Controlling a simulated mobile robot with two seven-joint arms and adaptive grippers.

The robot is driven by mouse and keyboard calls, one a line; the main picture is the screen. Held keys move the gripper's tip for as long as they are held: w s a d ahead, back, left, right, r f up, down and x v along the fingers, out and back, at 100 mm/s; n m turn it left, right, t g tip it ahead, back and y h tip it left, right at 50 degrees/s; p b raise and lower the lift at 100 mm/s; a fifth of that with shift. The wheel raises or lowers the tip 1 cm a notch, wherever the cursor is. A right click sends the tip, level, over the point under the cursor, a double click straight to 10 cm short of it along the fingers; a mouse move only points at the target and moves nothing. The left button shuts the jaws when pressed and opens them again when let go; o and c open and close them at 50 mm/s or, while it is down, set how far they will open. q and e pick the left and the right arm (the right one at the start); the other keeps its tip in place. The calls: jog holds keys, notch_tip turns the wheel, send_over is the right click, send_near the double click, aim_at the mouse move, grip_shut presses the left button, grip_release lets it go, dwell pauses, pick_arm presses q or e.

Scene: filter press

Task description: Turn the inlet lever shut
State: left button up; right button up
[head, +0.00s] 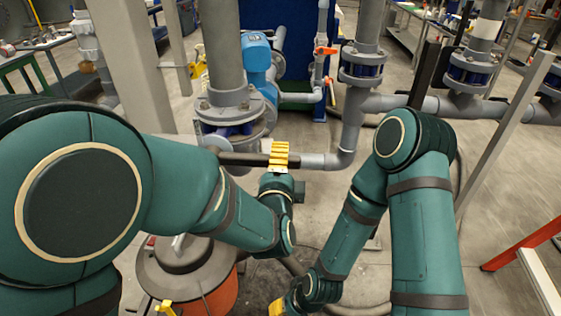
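A dark lever bar (243,159) sticks out to the right from the flanged grey valve (228,112) on the thick upright pipe. It lies about level and looks like the inlet lever.
A grey pipe (325,160) runs right of the lever and bends upward to another flange (362,65). Small orange handles (325,50) sit on a thin pipe behind. An orange drum with a grey lid (180,265) stands below my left arm. Open floor lies at right.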

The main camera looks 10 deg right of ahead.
pick_arm(q)
jog(key=shift+s+r, duration=0.1)
jog(key=shift+s, duration=0.05)
jog(key=v, duration=1.2)
